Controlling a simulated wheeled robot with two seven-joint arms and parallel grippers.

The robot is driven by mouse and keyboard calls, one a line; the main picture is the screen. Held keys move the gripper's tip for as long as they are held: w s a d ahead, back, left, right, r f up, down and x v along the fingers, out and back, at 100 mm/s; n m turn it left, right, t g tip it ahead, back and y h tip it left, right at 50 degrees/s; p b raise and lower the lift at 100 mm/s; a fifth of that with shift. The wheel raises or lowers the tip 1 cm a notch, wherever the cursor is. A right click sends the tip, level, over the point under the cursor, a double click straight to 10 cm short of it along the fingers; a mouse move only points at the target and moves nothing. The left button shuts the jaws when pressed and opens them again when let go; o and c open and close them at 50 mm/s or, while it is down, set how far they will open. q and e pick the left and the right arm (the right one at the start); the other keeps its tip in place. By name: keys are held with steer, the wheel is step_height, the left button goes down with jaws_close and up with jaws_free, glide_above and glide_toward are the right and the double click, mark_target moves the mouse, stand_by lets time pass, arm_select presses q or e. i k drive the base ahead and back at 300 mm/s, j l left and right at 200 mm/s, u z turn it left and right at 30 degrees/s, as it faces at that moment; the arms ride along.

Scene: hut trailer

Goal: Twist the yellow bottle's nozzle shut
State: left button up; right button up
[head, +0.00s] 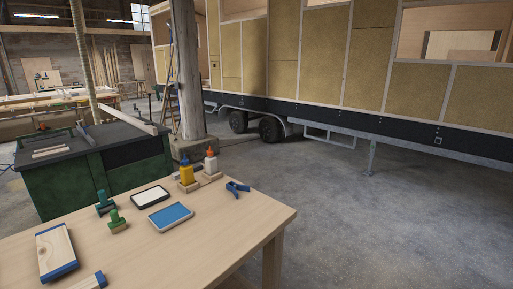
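The yellow bottle (187,174) stands upright near the back edge of the wooden table, on a small wooden base (187,187). Neither of my grippers shows in the head view.
On the wooden table (225,222) lie a blue clamp (238,188), a blue pad (171,217), a white-faced pad (150,196), green stamps (117,222) and a blue-edged wood block (56,251). A green workbench (65,184) stands behind. The table's right front is clear.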

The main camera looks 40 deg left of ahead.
mark_target(185, 161)
steer(key=i+l, duration=0.1)
steer(key=i, duration=2.05)
steer(key=i+u, duration=0.85)
steer(key=i+l+u, duration=0.45)
steer(key=i+j+u, duration=0.25)
steer(key=u, duration=0.25)
steer(key=i+j+u, duration=0.1)
steer(key=i+u, duration=0.65)
steer(key=u, duration=0.2)
steer(key=i+l+u, duration=0.15)
steer(key=i+u, duration=0.2)
steer(key=u, duration=0.15)
steer(key=i+l+u, duration=0.3)
steer(key=u, duration=0.2)
steer(key=i+l+u, duration=0.25)
steer(key=l+u, duration=0.25)
steer(key=j, duration=0.15)
